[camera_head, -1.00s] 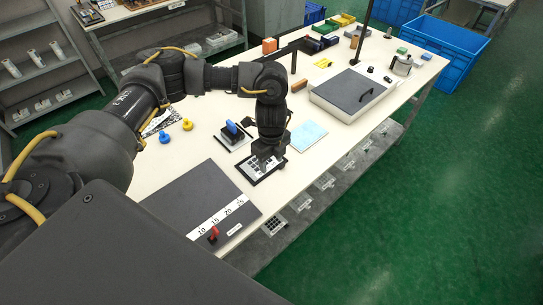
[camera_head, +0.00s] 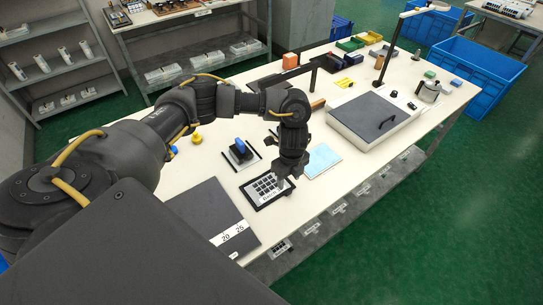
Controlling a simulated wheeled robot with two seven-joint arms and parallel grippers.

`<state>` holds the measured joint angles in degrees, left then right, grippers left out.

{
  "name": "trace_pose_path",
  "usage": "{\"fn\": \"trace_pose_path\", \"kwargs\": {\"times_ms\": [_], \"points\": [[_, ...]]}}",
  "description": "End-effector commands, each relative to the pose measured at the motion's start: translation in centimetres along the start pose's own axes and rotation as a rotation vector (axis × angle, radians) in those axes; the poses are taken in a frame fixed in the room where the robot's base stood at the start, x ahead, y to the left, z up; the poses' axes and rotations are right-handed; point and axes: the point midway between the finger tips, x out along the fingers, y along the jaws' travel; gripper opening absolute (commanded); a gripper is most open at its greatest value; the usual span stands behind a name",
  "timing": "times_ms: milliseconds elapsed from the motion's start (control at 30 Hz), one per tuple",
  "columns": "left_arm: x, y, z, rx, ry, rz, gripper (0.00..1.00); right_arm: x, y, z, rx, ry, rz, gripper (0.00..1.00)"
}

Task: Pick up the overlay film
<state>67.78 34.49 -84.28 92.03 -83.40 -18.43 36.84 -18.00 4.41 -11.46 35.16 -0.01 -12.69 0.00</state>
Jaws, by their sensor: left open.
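A keypad film (camera_head: 264,188) with a black border and rows of dark keys lies flat near the table's front edge; I take it to be the overlay film. My left gripper (camera_head: 281,184) points down over its upper right part and hides some of it. The jaws are open, with nothing seen between them. Whether the fingertips touch the film, I cannot tell. My right gripper is not in view.
A light blue sheet (camera_head: 322,160) lies right of the film. A blue-handled tool (camera_head: 240,150) stands behind it, and a dark mat (camera_head: 205,215) with numbers lies left. A box with a grey lid (camera_head: 370,118) stands further right on the white table (camera_head: 215,178).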

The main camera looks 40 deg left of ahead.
Motion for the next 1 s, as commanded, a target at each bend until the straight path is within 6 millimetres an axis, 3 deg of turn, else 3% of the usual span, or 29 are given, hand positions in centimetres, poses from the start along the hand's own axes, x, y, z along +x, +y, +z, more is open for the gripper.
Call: {"fn": "trace_pose_path", "kwargs": {"times_ms": [233, 600, 867, 1000], "points": [[0.8, -0.1, -0.2, 0.004, 0.001, 0.001, 0.49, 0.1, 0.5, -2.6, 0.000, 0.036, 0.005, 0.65], [5.3, 0.1, -0.6, 0.006, 0.001, 0.001, 0.49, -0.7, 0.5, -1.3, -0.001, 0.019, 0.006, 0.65], [5.6, 0.0, -0.6, 0.007, 0.001, -0.001, 0.49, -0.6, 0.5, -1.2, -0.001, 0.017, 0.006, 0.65], [5.6, 0.0, -0.5, 0.006, 0.001, -0.001, 0.32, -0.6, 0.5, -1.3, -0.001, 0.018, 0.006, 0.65]]}}
